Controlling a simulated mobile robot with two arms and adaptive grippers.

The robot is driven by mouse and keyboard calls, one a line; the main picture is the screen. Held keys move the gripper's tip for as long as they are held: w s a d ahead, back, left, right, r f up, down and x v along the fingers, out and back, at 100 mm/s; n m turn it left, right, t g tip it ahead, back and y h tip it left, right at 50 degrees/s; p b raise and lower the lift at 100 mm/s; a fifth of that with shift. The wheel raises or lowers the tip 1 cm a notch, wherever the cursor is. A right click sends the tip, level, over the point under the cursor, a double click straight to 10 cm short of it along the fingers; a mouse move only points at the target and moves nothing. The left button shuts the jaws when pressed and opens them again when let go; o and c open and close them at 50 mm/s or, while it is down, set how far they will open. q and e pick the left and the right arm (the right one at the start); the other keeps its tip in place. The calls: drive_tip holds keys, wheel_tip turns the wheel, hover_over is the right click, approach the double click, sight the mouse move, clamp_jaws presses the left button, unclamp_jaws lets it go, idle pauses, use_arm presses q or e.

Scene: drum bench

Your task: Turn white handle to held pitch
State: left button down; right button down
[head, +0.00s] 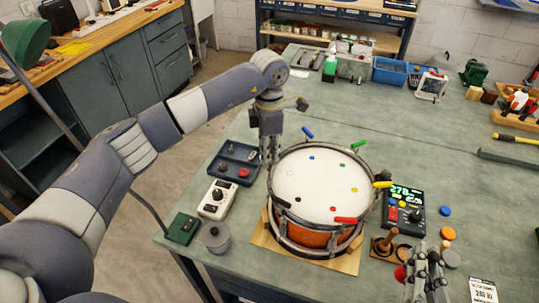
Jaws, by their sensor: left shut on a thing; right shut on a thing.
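The drum (312,185) stands on a board with coloured handles around its rim: blue (307,132), green (358,144), yellow (382,185) and red (345,220). My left gripper (270,160) points down at the drum's left rim, beside a pale dot on the skin. It is shut at the white handle's place; the fingers hide the handle, so its angle cannot be told. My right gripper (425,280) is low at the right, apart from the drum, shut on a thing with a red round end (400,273). The tuner box (404,212) shows green digits, seemingly 278.
A dark tray (235,163), a white box with a knob (217,199), a green box (183,228) and a grey pot (216,237) stand left of the drum. Coloured discs (446,211) and a wooden stand (383,244) lie right. The bench behind the drum is mostly clear.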

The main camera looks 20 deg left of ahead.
use_arm(q)
drive_tip(key=n+b, duration=0.3)
drive_tip(key=n, duration=0.1)
drive_tip(key=shift+w+n, duration=0.1)
drive_tip(key=shift+n, duration=0.2)
use_arm(e)
wheel_tip(320, 180, down, 4)
drive_tip(key=shift+r, duration=0.25)
use_arm(q)
drive_tip(key=n+b, duration=0.2)
drive_tip(key=n, duration=0.2)
drive_tip(key=shift+r, duration=0.1)
use_arm(e)
drive_tip(key=shift+f, duration=0.95)
use_arm(q)
drive_tip(key=shift+r, duration=0.1)
drive_tip(key=c, duration=1.8)
unclamp_jaws()
drive_tip(key=shift+c, duration=0.2)
drive_tip(key=shift+o, duration=0.8)
wheel_tip(320, 180, up, 12)
drive_tip(key=shift+f, duration=0.2)
use_arm(e)
drive_tip(key=shift+s+f, duration=0.1)
drive_tip(key=shift+f, duration=0.05)
